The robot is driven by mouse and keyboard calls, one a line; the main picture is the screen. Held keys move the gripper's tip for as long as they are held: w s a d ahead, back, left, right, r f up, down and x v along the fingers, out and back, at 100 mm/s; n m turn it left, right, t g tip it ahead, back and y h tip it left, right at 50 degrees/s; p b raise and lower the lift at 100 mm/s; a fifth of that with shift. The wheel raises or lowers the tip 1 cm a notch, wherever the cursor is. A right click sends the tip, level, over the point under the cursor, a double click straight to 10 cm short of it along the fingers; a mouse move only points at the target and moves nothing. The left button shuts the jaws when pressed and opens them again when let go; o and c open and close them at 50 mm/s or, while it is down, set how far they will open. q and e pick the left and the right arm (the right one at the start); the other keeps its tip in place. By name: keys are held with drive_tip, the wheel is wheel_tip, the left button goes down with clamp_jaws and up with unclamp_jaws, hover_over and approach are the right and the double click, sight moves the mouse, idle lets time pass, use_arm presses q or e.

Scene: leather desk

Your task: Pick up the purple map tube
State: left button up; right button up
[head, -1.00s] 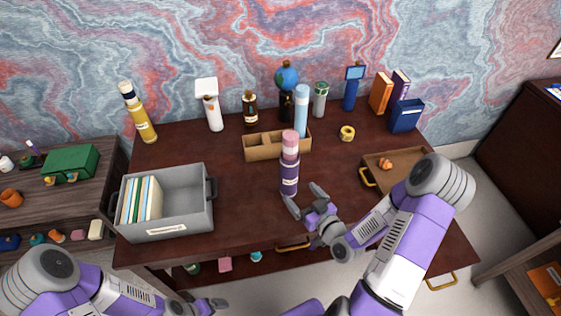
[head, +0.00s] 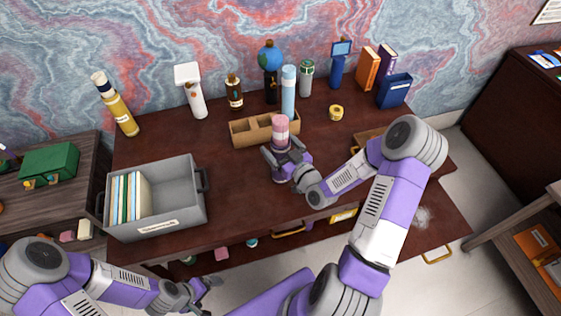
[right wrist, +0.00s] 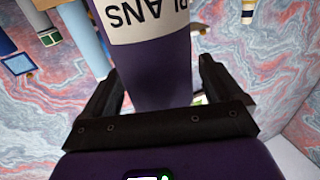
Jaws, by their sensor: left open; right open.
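The purple map tube (head: 280,130), with a pink top, stands upright on the leather desk, near its middle. My right gripper (head: 284,153) is open with its fingers on either side of the tube; they partly hide its body. In the right wrist view the tube (right wrist: 158,75) rises between the two open fingers, its white "PLANS" label upside down. I cannot tell whether either finger touches it. My left gripper (head: 207,288) is open and empty, low in front of the desk.
A tan divided organiser (head: 250,132) is just behind the tube, with a light blue tube (head: 288,90) close by. A grey bin (head: 185,195) with folders stands left. A yellow tape roll (head: 336,112) lies behind right. The desk between bin and tube is clear.

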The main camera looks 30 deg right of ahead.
drive_tip(key=c, duration=1.4)
drive_tip(key=shift+o, duration=0.2)
